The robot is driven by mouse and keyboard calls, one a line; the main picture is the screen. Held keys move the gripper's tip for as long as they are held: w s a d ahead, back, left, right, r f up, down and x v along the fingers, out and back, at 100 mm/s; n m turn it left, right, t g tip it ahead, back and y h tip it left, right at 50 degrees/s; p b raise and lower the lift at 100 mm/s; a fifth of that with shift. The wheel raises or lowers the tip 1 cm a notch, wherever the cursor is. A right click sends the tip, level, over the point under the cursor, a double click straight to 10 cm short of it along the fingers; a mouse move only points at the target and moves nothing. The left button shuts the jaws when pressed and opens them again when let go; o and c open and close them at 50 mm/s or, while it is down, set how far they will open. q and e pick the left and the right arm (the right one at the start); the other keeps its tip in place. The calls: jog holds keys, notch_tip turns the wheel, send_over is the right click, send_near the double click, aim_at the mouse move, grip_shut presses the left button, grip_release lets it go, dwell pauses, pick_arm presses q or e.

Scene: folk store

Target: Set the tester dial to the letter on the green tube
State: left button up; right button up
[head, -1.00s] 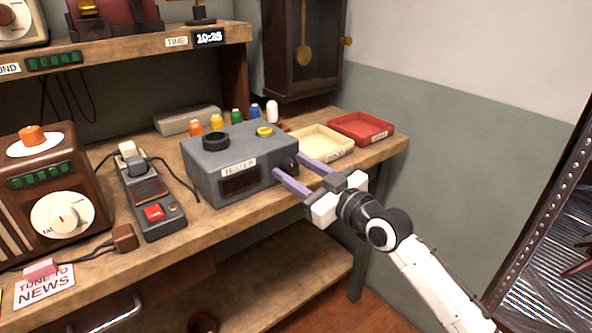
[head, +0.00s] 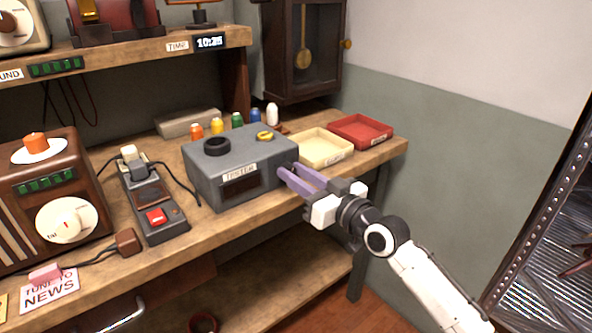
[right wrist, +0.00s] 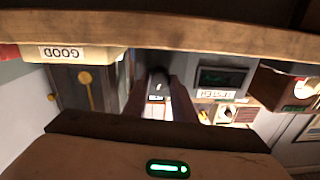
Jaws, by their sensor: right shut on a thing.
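The grey tester (head: 225,190) stands on the bench, with a black ring and a yellow ring-shaped part on top. The green tube (head: 237,120) stands behind it in a row of coloured tubes; I cannot read a letter on it. My right gripper (head: 283,175) is at the tester's right side, its purple fingers closed around the dark dial there. The fingers mostly hide the dial in the head view. In the right wrist view the dial (right wrist: 157,84) shows dark between the fingers; its setting is not legible. My left gripper is not in view.
A cream tray (head: 322,155) and a red tray (head: 362,143) sit right of the tester. A handheld device with a red button (head: 156,217) and a wooden radio (head: 45,240) stand to the left. A shelf hangs above.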

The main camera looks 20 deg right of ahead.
jog(key=shift+m+p, duration=0.4)
jog(key=shift+m, duration=0.6)
jog(key=m+p, duration=0.1)
jog(key=m, duration=0.1)
jog(key=shift+m, duration=1.5)
jog(key=shift+m+p, duration=0.4)
jog(key=shift+m, duration=0.5)
jog(key=shift+f+m, duration=0.1)
jog(key=shift+m, duration=0.2)
jog(key=o, duration=1)
jog(key=shift+o, duration=0.2)
